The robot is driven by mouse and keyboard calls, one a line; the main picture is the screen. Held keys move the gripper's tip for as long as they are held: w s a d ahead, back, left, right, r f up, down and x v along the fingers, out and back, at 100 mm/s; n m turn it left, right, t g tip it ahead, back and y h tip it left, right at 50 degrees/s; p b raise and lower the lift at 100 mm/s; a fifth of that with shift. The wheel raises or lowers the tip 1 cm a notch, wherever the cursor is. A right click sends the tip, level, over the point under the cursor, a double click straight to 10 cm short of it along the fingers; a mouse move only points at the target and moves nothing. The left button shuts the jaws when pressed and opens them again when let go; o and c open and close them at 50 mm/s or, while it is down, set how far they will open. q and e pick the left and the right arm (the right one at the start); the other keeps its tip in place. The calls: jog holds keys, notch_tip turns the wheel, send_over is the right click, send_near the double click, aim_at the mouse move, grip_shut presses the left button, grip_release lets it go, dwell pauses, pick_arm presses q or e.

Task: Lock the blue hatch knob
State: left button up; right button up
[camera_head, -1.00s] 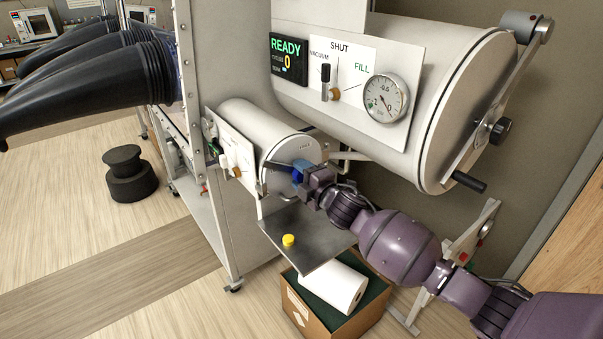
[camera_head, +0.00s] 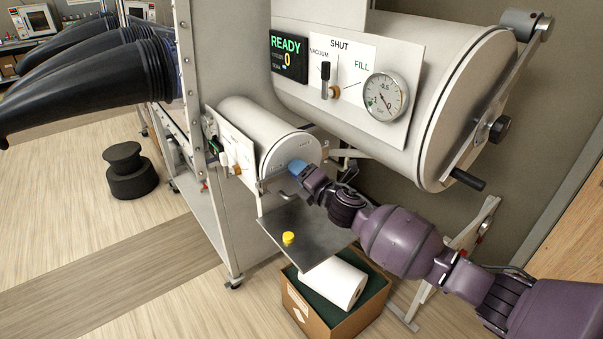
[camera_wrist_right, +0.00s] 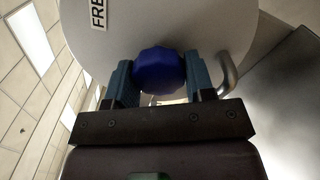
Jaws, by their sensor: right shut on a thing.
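The blue hatch knob (camera_wrist_right: 158,70) sits on the round end of the small white cylinder (camera_head: 262,135). In the right wrist view it lies between the two blue-grey fingers of my right gripper (camera_wrist_right: 160,82), which is shut on it. In the head view my right gripper (camera_head: 300,170) reaches the hatch from the lower right, and its fingers largely hide the knob. A curved metal handle (camera_wrist_right: 229,75) stands beside the knob in the wrist view. A partly cut label reading "FRE" (camera_wrist_right: 98,12) shows on the hatch face. My left gripper is not in view.
A large white chamber (camera_head: 440,100) with a gauge (camera_head: 385,96) and crank arm overhangs my right arm. A metal shelf (camera_head: 312,238) with a yellow cap (camera_head: 288,238) lies below. A cardboard box (camera_head: 335,318) holding a white roll stands on the floor.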

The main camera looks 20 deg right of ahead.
dwell(0.3)
jog(key=o, duration=1.3)
jog(key=shift+c, duration=0.2)
jog(key=v, duration=1.1)
